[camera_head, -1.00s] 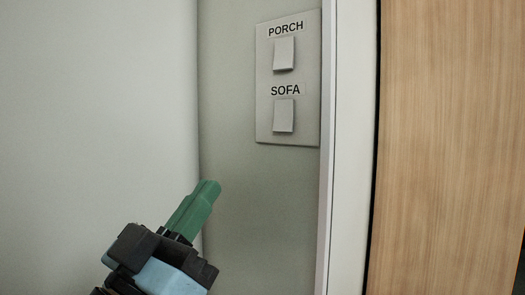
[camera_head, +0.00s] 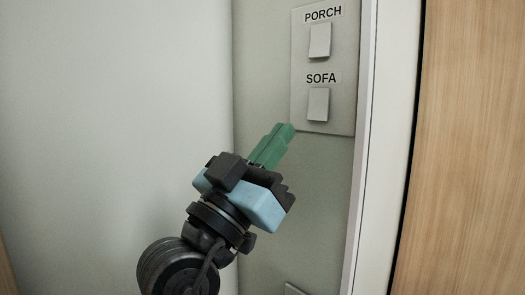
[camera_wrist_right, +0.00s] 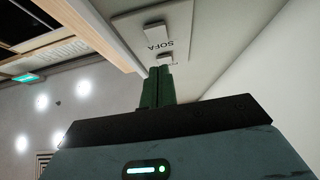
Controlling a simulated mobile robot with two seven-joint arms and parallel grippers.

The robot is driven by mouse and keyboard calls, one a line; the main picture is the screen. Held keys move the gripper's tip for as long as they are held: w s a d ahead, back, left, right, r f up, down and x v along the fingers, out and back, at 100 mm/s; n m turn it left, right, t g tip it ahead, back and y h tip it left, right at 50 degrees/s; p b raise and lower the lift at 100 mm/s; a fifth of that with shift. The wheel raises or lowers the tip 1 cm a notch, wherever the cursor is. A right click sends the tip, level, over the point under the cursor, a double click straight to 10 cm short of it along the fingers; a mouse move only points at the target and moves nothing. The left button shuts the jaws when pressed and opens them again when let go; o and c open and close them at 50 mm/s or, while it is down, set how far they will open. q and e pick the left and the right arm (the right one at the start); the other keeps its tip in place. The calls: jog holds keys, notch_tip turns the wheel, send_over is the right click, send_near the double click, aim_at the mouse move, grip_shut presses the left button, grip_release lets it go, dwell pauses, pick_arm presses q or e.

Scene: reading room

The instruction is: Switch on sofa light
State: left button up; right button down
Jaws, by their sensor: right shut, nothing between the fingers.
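A pale wall plate (camera_head: 342,72) carries two rocker switches labelled PORCH and SOFA. The SOFA switch (camera_head: 318,104) is the lower one in the head view. The plate also shows in the right wrist view, where the SOFA lettering is upside down and the SOFA switch (camera_wrist_right: 156,35) is above it. My right gripper (camera_head: 285,130) has its green fingers shut and empty. In the head view its tips are just below and left of the SOFA switch, beside the plate's lower left corner. The depth gap to the wall is hard to tell. My left gripper is out of view.
The PORCH switch (camera_head: 320,41) is right above the SOFA label. A white door frame (camera_head: 394,140) and a wooden panel (camera_head: 475,150) stand to the right. A wall corner is left of the plate. A small pale object (camera_head: 294,290) shows at the bottom edge.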

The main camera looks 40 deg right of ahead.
aim_at(316, 114)
jog(key=d, duration=0.2)
jog(key=d+p, duration=0.1)
jog(key=d, duration=0.1)
jog(key=d+r+p, duration=0.1)
jog(key=d, duration=0.1)
jog(key=shift+w+d+r, duration=0.1)
jog(key=shift+w, duration=0.2)
jog(key=shift+w+d+f+h+b, duration=0.1)
jog(key=shift+d+f+h+b, duration=0.25)
jog(key=shift+b, duration=0.4)
jog(key=shift+r, duration=0.2)
